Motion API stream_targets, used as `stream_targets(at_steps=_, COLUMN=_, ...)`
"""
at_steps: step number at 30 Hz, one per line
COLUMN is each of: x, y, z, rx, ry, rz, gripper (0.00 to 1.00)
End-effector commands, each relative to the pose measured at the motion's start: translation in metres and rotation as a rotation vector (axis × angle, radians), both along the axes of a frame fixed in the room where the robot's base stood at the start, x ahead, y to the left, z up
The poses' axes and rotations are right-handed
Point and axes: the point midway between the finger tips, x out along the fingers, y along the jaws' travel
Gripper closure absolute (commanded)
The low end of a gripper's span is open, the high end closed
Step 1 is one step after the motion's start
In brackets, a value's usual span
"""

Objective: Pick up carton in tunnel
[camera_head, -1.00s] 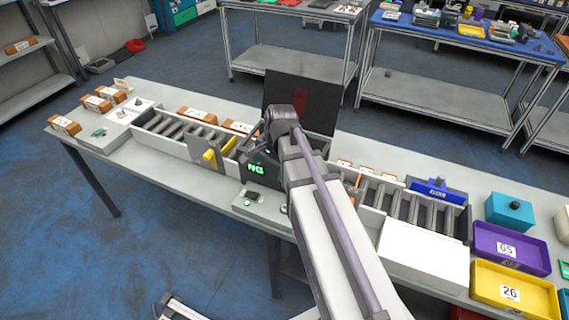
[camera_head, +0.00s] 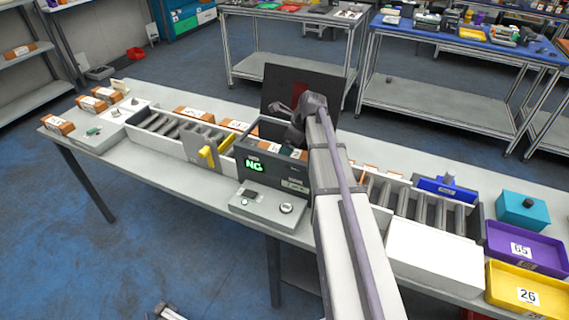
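The scanning tunnel is a dark grey box (camera_head: 247,180) on the conveyor, its front display reading a green "NG". Its top is open, and a small orange-and-white part of a carton (camera_head: 285,151) shows inside, partly hidden by the wall and my arm. My arm reaches in from the front. Its dark wrist is bent above the right part of the tunnel, and my gripper (camera_head: 280,109) is up there, apart from the carton. The fingers are too small and dark to tell open from shut.
Rollers with a yellow-handled gate (camera_head: 208,155) lie left of the tunnel. More rollers and a blue pusher (camera_head: 447,187) lie right. A dark upright panel (camera_head: 275,88) stands behind. Other cartons (camera_head: 193,114) line the back edge. Purple (camera_head: 522,250) and yellow trays (camera_head: 525,290) sit right.

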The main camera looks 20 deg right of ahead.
Motion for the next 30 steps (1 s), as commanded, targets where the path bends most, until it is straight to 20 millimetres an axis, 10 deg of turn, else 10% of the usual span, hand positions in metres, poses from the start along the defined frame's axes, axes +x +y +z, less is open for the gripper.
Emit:
stream_targets(at_steps=7, x=0.010, y=0.010, z=-0.047, rx=0.000, ry=0.000, rz=0.002, gripper=0.11)
stream_targets(at_steps=15, x=0.012, y=0.013, z=-0.046, rx=0.000, ry=0.000, rz=0.001, gripper=0.11)
stream_targets(at_steps=30, x=0.012, y=0.012, z=-0.046, rx=-0.001, ry=0.000, rz=0.001, gripper=0.58)
